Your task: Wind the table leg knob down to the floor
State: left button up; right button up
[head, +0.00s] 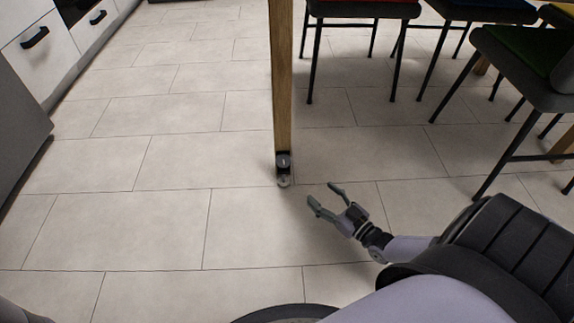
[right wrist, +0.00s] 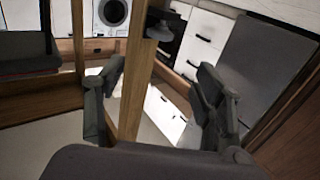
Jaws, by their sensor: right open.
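The wooden table leg (head: 282,80) stands upright on the tiled floor in the head view. A dark knob (head: 283,160) is at its lower end, with a small round metal foot (head: 284,181) below it near the floor. My right gripper (head: 322,194) is open and empty, low and just right of the knob, with its fingers pointing toward the leg and not touching it. My left gripper is not in view.
Chairs with thin black legs (head: 362,8) stand at the upper right, behind the gripper. White cabinets (head: 40,45) and a grey panel (head: 18,120) line the left side. The tiled floor (head: 140,225) left of and in front of the leg is clear.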

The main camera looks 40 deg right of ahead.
aim_at(288, 165)
jog(key=w+b, duration=0.2)
jog(key=w, duration=0.3)
jog(key=w+a+b, duration=0.1)
jog(key=w+b, duration=0.2)
jog(key=w, duration=0.2)
jog(key=w+b, duration=0.3)
jog(key=w, duration=0.3)
jog(key=shift+w+a, duration=0.1)
jog(key=shift+a, duration=0.3)
jog(key=shift+c, duration=0.4)
jog(key=c, duration=1.1)
